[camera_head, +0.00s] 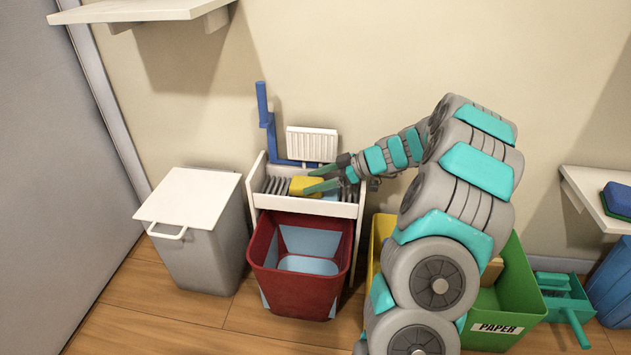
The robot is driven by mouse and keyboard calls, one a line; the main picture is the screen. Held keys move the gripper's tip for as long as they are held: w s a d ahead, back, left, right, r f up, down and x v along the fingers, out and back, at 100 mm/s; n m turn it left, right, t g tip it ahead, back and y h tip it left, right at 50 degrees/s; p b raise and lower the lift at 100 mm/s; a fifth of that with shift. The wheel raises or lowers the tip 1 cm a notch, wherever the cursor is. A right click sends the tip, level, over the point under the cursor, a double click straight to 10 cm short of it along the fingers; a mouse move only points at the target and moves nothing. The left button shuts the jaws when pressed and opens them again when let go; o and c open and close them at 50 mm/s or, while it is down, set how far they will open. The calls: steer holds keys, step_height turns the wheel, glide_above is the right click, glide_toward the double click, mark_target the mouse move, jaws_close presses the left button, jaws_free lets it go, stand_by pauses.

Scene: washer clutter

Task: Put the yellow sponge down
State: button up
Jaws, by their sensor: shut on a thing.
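The yellow sponge (304,186) is at the top of the white cart (262,203), over its upper tray. My gripper (318,179) reaches in from the right and is shut on the right end of the sponge. One finger shows on the far side and one on the near side. I cannot tell whether the sponge touches the tray or is held just above it.
Grey slatted items (276,184) sit in the tray left of the sponge. A red bin (302,287) stands in front of the cart, a lidded grey bin (200,245) to its left. A green PAPER bin (518,292) is at right. A shelf (130,10) hangs upper left.

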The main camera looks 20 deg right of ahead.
steer(key=shift+f, duration=0.2)
steer(key=o, duration=1.4)
steer(key=shift+r, duration=0.1)
